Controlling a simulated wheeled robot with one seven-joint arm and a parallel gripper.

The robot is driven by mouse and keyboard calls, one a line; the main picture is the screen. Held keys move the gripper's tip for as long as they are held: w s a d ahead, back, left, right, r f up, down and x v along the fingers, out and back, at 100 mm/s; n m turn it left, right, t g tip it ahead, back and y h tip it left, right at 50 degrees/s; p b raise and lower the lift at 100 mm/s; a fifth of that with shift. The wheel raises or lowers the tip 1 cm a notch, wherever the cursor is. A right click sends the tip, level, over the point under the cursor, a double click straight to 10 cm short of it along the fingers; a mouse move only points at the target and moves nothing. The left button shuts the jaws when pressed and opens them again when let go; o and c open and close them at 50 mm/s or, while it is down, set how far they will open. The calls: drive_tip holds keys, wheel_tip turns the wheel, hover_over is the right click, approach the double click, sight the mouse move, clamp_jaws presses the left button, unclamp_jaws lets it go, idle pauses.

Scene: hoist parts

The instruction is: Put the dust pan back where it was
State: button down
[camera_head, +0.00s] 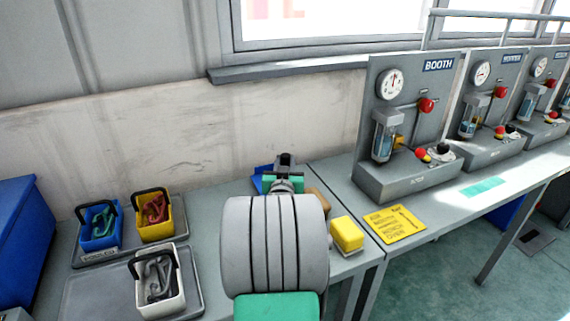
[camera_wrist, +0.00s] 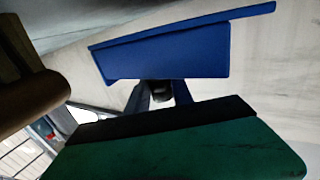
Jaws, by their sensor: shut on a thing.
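The blue dust pan (camera_head: 261,180) shows in the head view as a small patch behind my gripper (camera_head: 285,165), over the bench near the wall; my arm hides most of it. In the wrist view the dust pan (camera_wrist: 170,52) fills the upper middle, its wide edge tilted up to the right. My gripper (camera_wrist: 161,94) is shut on it, the dark fingers closing at its near side. A green and black part of my own arm covers the bottom of that view. I cannot tell whether the pan touches the bench.
A brown rounded thing (camera_wrist: 30,100) is close at the left in the wrist view. A yellow block (camera_head: 347,234) is right of my arm. Blue (camera_head: 99,226), yellow (camera_head: 155,217) and white (camera_head: 157,283) bins stand left. The booth panel (camera_head: 410,130) stands right, beside a yellow sign (camera_head: 395,224).

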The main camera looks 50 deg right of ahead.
drive_tip(key=shift+s+a+f+b, duration=0.15)
drive_tip(key=shift+a+f+b, duration=0.05)
drive_tip(key=shift+f+b, duration=0.55)
drive_tip(key=c, duration=1.1)
unclamp_jaws()
drive_tip(key=shift+f, duration=0.25)
drive_tip(key=shift+r+p, duration=0.55)
drive_tip(key=shift+p, duration=0.1)
drive_tip(key=v, duration=0.6)
drive_tip(key=shift+s+a+r, duration=0.2)
drive_tip(key=shift+a+r, duration=0.1)
drive_tip(key=shift+s+a+r, duration=0.1)
drive_tip(key=shift+a, duration=0.1)
drive_tip(key=shift+r, duration=0.1)
